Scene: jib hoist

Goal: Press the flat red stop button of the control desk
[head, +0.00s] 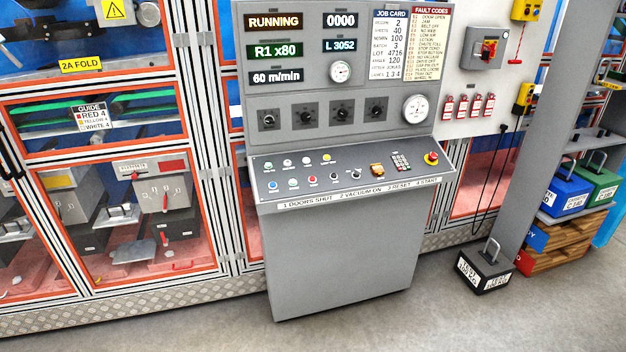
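The grey control desk (340,255) stands in the middle of the head view, its sloped panel facing me. A small red button (312,181) sits in the lower row of the panel, between a white button (292,184) and a black knob (334,177). It looks flat, but its label is too small to read. A separate red mushroom-shaped button on a yellow base (431,158) is at the panel's right end. Neither of my grippers is in view.
Orange-framed machine guarding (110,160) runs behind the desk on the left. A black weight block with a handle (484,270) stands on the floor right of the desk, near a grey post (545,130). The floor in front is clear.

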